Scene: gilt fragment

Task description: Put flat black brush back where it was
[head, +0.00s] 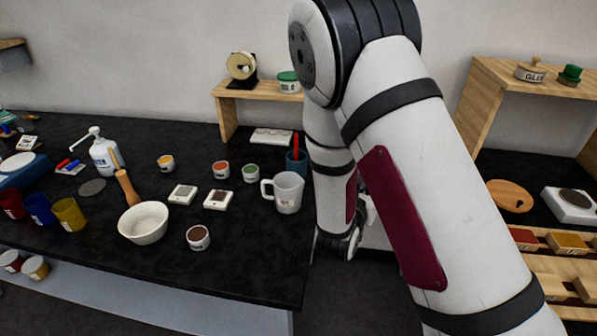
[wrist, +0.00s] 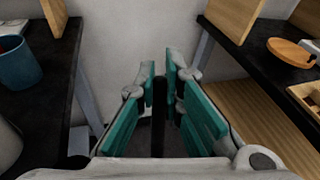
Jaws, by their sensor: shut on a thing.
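My gripper (wrist: 160,78) shows in the wrist view with its teal finger pads on either side of a thin, dark upright thing, the black brush (wrist: 159,102). Its fingers are shut on the brush, and only a narrow dark strip of it shows between the pads. It is held over the gap between two dark tables, apart from both. In the head view my arm hides the gripper and the brush. A blue cup (head: 291,165) with a red-handled tool in it stands at the right end of the left table; it also shows in the wrist view (wrist: 18,65).
The left black table (head: 110,235) holds a grey mug (head: 288,194), a white bowl (head: 143,223), a pump bottle (head: 103,155) and several small pots. Wooden shelves (head: 500,75) stand on the right table, with a round wooden board (head: 510,196) and a white scale (head: 569,208) nearby.

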